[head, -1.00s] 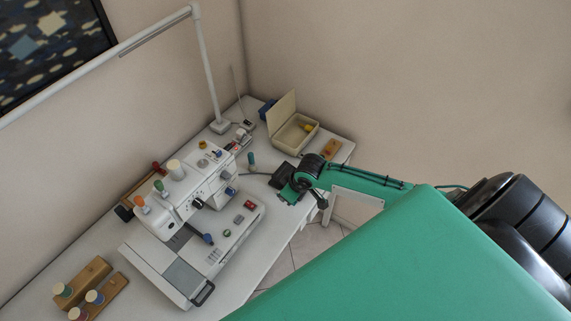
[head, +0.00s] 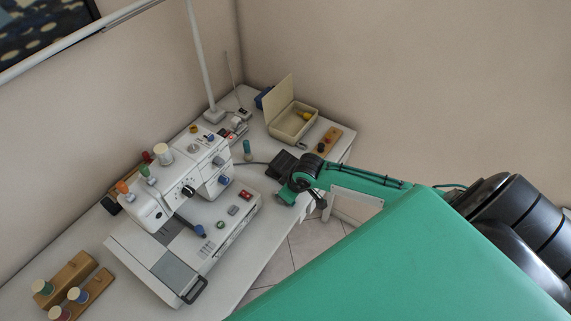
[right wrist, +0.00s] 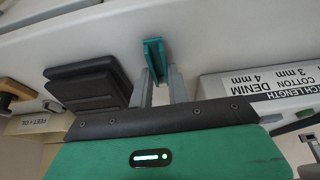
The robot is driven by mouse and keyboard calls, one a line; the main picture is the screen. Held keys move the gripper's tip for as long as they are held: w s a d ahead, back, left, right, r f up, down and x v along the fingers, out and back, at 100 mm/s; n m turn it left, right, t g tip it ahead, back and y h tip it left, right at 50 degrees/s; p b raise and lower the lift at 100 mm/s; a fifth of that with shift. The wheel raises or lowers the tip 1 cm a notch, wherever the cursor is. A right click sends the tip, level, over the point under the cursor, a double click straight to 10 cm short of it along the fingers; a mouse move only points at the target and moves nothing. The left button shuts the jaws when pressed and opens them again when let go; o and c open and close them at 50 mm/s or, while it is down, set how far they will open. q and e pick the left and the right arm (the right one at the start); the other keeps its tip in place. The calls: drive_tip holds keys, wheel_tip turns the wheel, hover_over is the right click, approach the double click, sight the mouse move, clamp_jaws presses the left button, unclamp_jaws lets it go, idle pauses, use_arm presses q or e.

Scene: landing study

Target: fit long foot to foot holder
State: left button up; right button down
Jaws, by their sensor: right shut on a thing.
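My right gripper (right wrist: 160,78) is shut on a teal channel-shaped piece (right wrist: 153,52), which I take to be the long foot. It points away from the fingers, over the white table. In the head view my right gripper (head: 288,195) is at the table's right edge, right of the white sewing machine (head: 165,190); the held piece cannot be made out there. My left gripper is not in view.
A black block (head: 283,162) lies beside my right gripper; it also shows in the wrist view (right wrist: 90,82). A teal spool (head: 247,150) stands behind the machine. An open cream box (head: 292,122) and a wooden block (head: 329,141) are farther back. Spool racks (head: 68,278) stand front left.

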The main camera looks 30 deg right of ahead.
drive_tip(key=shift+f, duration=0.15)
drive_tip(key=c, duration=1.3)
unclamp_jaws()
drive_tip(key=shift+o, duration=0.2)
drive_tip(key=b+v, duration=0.1)
drive_tip(key=v, duration=1.2)
drive_tip(key=shift+s+r, duration=0.2)
drive_tip(key=shift+r, duration=0.1)
drive_tip(key=shift+d, duration=0.1)
